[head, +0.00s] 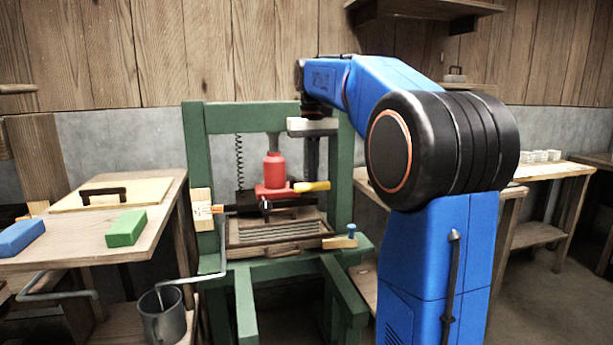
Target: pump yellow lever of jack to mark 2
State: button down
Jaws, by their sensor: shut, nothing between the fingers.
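The red jack (274,172) stands upright inside the green press frame (195,150). Its yellow lever (314,186) sticks out to the right, roughly level. My gripper (311,176) points straight down with its dark fingers shut and empty. Its tips appear at or just above the lever; whether they touch cannot be told. A pale scale board (202,196) is on the frame's left post, with an orange pointer (217,209) beside it. The marks are too small to read.
A spring (239,165) hangs left of the jack. A slatted mould (275,230) lies below. A blue-topped peg (351,231) stands at right. The left table (150,225) holds green (125,228) and blue (21,238) blocks. A grey mug (163,318) stands lower left.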

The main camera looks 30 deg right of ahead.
jog(key=shift+f, duration=5.95)
notch_tip(320, 180, up, 13)
jog(key=shift+r, duration=0.1)
jog(key=shift+r, duration=3)
